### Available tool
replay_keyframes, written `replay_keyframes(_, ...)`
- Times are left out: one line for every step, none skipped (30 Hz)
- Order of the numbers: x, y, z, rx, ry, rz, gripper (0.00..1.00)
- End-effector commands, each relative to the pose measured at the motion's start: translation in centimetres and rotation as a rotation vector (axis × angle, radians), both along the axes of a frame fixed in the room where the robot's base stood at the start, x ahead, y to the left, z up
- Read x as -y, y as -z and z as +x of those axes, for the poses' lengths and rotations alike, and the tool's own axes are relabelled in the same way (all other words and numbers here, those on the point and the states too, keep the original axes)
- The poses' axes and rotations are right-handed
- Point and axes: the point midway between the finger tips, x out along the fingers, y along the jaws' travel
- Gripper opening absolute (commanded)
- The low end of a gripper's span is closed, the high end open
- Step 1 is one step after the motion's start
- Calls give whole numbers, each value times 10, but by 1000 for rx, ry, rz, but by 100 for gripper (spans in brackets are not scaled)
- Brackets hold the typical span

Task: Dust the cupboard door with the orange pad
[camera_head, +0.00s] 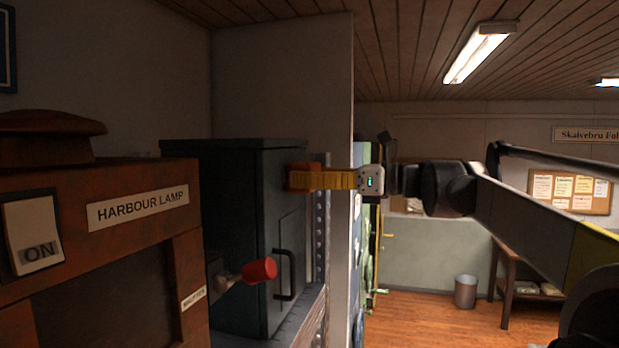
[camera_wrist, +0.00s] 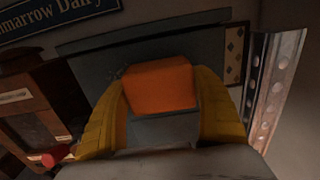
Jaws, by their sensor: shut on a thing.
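The orange pad (camera_head: 297,178) is held between the yellow fingers of my gripper (camera_head: 312,179). The wrist view shows the pad (camera_wrist: 160,85) with a finger on each side. The cupboard is a dark grey-green metal box (camera_head: 231,185). Its door (camera_head: 286,222) faces my gripper and has a black bar handle low down. The pad is at the upper part of the door, at or very near its face. I cannot tell whether it touches. In the wrist view, pale specks show on the door (camera_wrist: 122,73) left of the pad, which hides part of the surface.
A red-knobbed lever (camera_head: 258,271) sticks out near the door handle. The wooden Harbour Lamp box (camera_head: 110,240) stands close on the left. A perforated metal upright (camera_head: 319,235) stands right of the cupboard. Open floor (camera_head: 430,315) lies to the right.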

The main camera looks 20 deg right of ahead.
Motion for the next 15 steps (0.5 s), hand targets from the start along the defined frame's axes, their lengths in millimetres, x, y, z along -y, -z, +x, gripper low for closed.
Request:
replay_keyframes(-4, 0, -5, 0, -3, 0, 50)
replay_keyframes(-6, 0, -7, 0, -3, 0, 50)
replay_keyframes(-8, 1, -11, 0, -3, 0, 50)
replay_keyframes(-10, 1, -13, 0, -3, 0, 50)
replay_keyframes(-11, 0, -16, 0, -3, 0, 50)
replay_keyframes(-13, 0, -19, 0, -3, 0, 50)
replay_keyframes(-15, 0, -21, 0, -3, 0, 50)
replay_keyframes(-16, 0, -23, 0, -3, 0, 50)
replay_keyframes(-17, 0, -25, 0, -2, 0, 50)
replay_keyframes(-18, 0, -26, 0, -2, 0, 50)
replay_keyframes(-18, 0, -27, 0, -2, 0, 50)
replay_keyframes(-19, 0, -28, 0, -2, 0, 50)
replay_keyframes(-19, 0, -29, 0, -2, 0, 50)
replay_keyframes(-20, 0, -29, 0, -2, 0, 50)
replay_keyframes(-21, 0, -30, 0, -2, 0, 50)
